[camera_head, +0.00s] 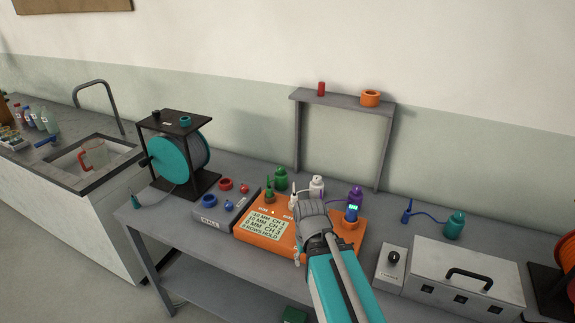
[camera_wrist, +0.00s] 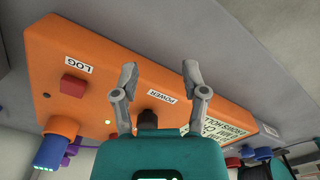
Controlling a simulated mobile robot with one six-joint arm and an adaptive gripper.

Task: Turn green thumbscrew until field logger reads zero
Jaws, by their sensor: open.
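The orange field logger (camera_head: 257,237) lies on the bench, with a pale screen (camera_head: 266,225) of several rows. The rows mention MM and channels, and the last seems to say HOLD; the digits are too small to read surely. Green pieces stand at its back left: a brighter one (camera_head: 281,179) and a darker slim one (camera_head: 269,191). I cannot tell which is the thumbscrew. My gripper (camera_wrist: 159,74) is open and empty, over the logger near its POWER label and black knob (camera_wrist: 152,117). In the head view my wrist hides part of the logger.
White bottles (camera_head: 317,184) and a purple one (camera_head: 355,196) stand close behind my gripper. A red button (camera_wrist: 74,86) sits by the LOG label. A grey stand (camera_head: 297,145) rises behind. A teal reel (camera_head: 180,160) is left; a grey case (camera_head: 465,281) is right.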

